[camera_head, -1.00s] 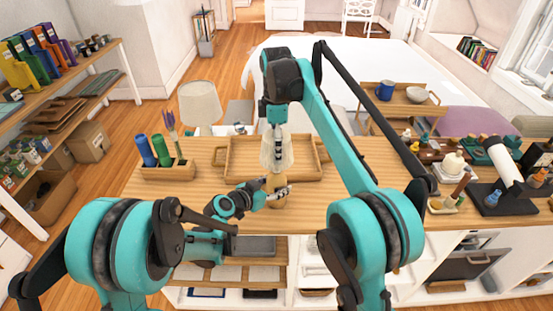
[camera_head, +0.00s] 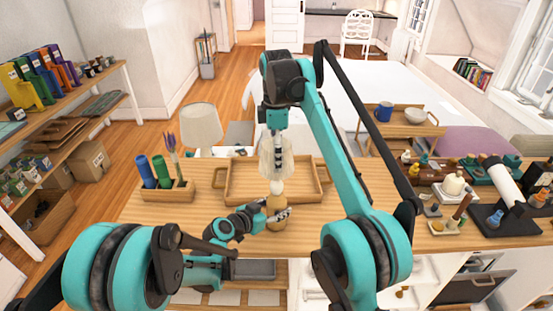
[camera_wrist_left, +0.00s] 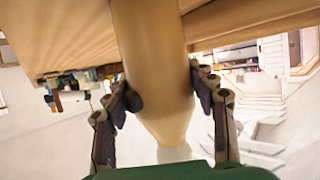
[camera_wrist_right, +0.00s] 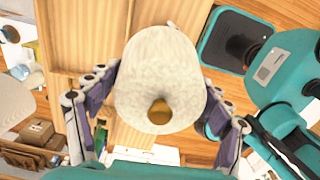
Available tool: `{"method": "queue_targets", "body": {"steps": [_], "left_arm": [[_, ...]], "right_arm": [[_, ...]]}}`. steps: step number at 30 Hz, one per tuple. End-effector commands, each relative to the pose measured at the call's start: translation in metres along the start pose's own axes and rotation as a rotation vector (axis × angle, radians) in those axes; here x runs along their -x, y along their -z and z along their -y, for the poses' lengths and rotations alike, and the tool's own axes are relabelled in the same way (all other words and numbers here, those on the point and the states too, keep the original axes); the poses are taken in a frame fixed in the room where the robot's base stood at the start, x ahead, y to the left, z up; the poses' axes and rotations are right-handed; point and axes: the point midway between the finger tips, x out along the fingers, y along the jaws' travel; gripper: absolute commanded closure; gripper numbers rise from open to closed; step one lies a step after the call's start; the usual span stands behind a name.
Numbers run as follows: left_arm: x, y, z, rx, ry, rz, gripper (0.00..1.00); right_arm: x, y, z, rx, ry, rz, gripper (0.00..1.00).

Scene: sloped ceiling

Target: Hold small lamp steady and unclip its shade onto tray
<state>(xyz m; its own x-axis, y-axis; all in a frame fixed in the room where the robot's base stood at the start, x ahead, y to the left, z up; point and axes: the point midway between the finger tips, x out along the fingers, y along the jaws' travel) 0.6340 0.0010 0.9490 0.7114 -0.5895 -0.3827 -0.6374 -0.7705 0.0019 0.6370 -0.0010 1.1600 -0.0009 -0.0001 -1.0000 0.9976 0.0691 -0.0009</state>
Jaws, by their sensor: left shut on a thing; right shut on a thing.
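The small lamp has a tan wooden base (camera_head: 277,212) standing on the wooden counter in front of the tray. My left gripper (camera_head: 277,214) is shut around this base from the left; the left wrist view shows the base (camera_wrist_left: 152,70) between the fingers. The pale, mottled shade (camera_head: 275,158) sits at the top of the lamp, upright. My right gripper (camera_head: 274,135) comes down from above and is shut on the shade. The right wrist view shows the shade (camera_wrist_right: 160,70) between its fingers, with a brass knob on top. The wooden tray (camera_head: 321,178) lies just behind the lamp.
A larger lamp with a white shade (camera_head: 201,124) stands at the left behind a wooden holder (camera_head: 165,193) with blue and green cylinders. At the right are a white-topped item (camera_head: 454,183) and a black stand with a white tube (camera_head: 502,167). The tray looks empty where it shows.

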Motion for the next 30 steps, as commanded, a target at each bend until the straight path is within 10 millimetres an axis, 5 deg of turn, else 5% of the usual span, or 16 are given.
{"method": "queue_targets", "body": {"steps": [15,26,27,30], "left_arm": [[0.000,0.000,0.000,0.000,0.000,0.000,0.86],[0.000,0.000,0.000,0.000,0.000,0.000,0.86],[0.000,0.000,0.000,0.000,0.000,0.000,0.33],[0.000,0.000,0.000,0.000,0.000,0.000,0.19]], "right_arm": [[0.033,0.000,-0.001,0.000,-0.001,0.000,0.43],[0.036,0.000,0.001,0.000,-0.001,0.000,0.43],[0.036,0.000,0.001,0.000,-0.001,0.000,0.43],[0.036,0.000,0.001,0.000,-0.001,0.000,0.43]]}}
